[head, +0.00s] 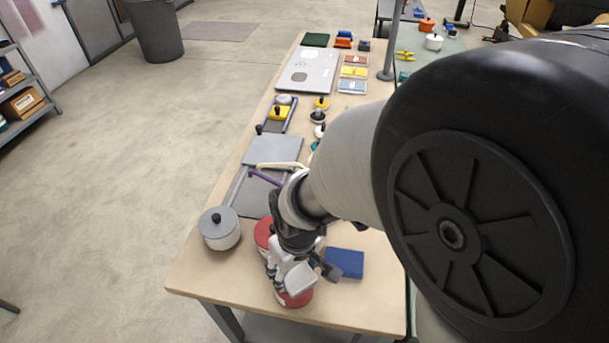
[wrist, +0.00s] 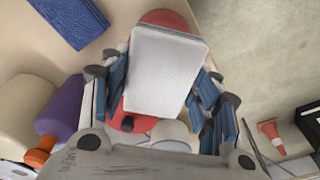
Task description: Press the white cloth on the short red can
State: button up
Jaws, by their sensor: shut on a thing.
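The white cloth (wrist: 168,72), a flat white pad, is held between the blue-padded fingers of my gripper (wrist: 165,98) in the wrist view. A red can (head: 295,299) stands below my gripper (head: 290,272) near the table's front edge. In the wrist view its red top (wrist: 163,18) shows past the far end of the cloth, which hides most of it. I cannot tell whether cloth and can touch.
A blue block (head: 344,263) lies right of the gripper. Grey boards (head: 272,149) and several small pots and blocks fill the table further back. The front left corner of the table (head: 205,277) is clear.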

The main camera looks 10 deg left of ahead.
jog(key=shift+s, duration=0.1)
notch_tip(320, 180, up, 7)
jog(key=p, duration=0.6)
dwell(0.4)
dwell(0.6)
